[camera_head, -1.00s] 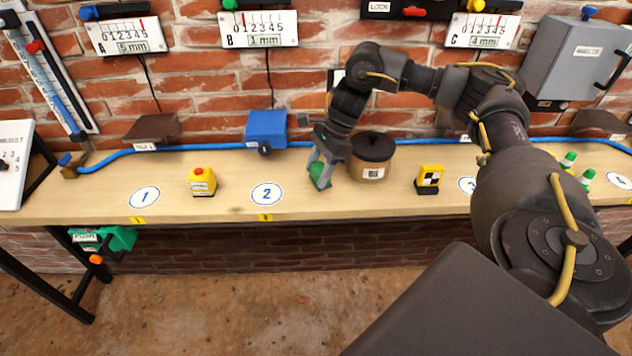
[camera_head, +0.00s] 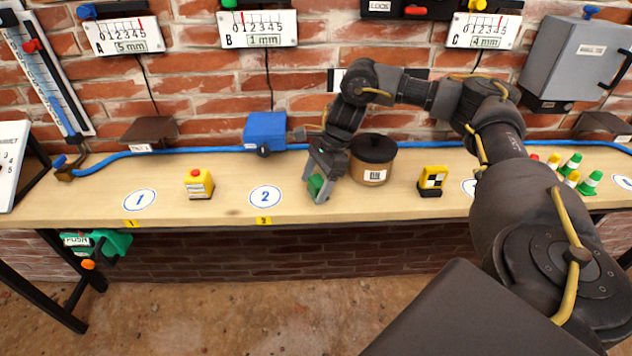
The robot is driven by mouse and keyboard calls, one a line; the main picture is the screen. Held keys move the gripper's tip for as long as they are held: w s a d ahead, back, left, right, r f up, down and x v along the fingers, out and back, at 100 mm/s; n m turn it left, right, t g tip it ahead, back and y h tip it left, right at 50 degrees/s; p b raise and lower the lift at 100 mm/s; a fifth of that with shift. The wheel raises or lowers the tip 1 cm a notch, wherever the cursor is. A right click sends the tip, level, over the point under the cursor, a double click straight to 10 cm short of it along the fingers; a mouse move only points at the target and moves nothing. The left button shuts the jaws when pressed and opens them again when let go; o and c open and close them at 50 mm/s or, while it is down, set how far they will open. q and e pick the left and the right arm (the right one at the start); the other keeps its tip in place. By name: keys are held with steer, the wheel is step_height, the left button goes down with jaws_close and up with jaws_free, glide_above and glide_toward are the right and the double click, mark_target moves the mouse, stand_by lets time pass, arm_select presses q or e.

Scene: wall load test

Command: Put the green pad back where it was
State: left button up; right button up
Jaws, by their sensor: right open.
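The green pad (camera_head: 316,185) is on the wooden bench, right of the circle marked 2 (camera_head: 265,197). My right gripper (camera_head: 318,188) points down at it with its grey fingers on either side of the pad. The fingers are open, and I cannot tell whether either one touches the pad. They hide part of the pad. My left gripper is not in view.
A yellow marker block (camera_head: 432,181) is farther right, a yellow box (camera_head: 199,184) left. A blue block (camera_head: 266,131) is behind. Several cones (camera_head: 571,163) stand at right. The bench front around circle 2 is clear.

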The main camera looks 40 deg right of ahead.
steer(key=v, duration=0.6)
steer(key=shift+r, duration=0.25)
arm_select(q)
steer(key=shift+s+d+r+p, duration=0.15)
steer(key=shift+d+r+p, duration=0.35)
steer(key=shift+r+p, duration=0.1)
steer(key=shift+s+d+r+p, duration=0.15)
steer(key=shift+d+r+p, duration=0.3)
steer(key=shift+p, duration=0.1)
arm_select(e)
steer(key=v, duration=0.5)
steer(key=shift+d+r, duration=0.15)
steer(key=shift+r, duration=0.1)
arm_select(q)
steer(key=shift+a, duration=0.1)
